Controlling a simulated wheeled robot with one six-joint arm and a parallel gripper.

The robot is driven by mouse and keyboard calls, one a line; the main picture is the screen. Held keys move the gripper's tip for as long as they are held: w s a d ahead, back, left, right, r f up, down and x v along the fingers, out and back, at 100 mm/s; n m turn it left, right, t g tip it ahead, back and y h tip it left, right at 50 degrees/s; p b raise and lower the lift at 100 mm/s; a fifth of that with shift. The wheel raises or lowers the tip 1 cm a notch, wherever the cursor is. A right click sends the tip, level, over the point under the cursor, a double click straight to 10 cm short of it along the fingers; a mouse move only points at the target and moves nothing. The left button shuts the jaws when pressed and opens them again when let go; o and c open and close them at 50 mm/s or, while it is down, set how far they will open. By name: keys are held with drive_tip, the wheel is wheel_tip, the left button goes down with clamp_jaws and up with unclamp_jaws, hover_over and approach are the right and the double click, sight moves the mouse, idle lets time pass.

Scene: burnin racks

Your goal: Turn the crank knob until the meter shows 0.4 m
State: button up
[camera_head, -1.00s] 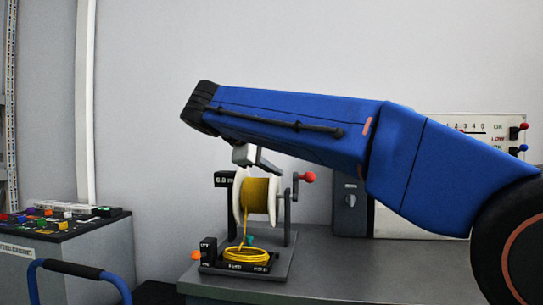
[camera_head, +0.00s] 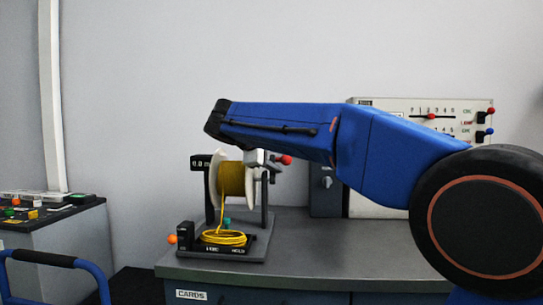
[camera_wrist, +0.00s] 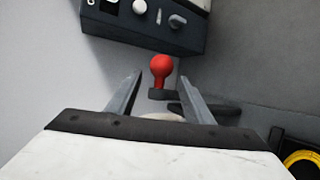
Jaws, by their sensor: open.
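The red crank knob (camera_head: 286,160) sticks out at the right of a reel stand on the bench. In the wrist view the red knob (camera_wrist: 160,66) lies between and slightly ahead of my open fingers, apart from both, with its dark crank arm (camera_wrist: 162,94) below it. My gripper (camera_head: 264,170) hangs beside the right flange of the white reel and partly hides the crank. The wrist view shows my gripper (camera_wrist: 160,80) empty. The meter (camera_head: 201,163) is a small black display left of the reel; its digits look like 0.0 m but are small.
Yellow cable runs from the spool (camera_head: 232,180) to a coil (camera_head: 223,237) on the stand's base. A grey box with a knob (camera_head: 326,185) and a white panel (camera_head: 400,110) stand behind, to the right. The front bench top (camera_head: 330,255) is clear.

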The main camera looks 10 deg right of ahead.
drive_tip(key=shift+w+d, duration=0.1)
drive_tip(key=shift+d, duration=0.05)
drive_tip(key=c, duration=1.1)
drive_tip(key=shift+w+d+f, duration=0.2)
drive_tip(key=shift+w, duration=0.45)
drive_tip(key=shift+w+d+f, duration=0.2)
drive_tip(key=shift+w, duration=0.45)
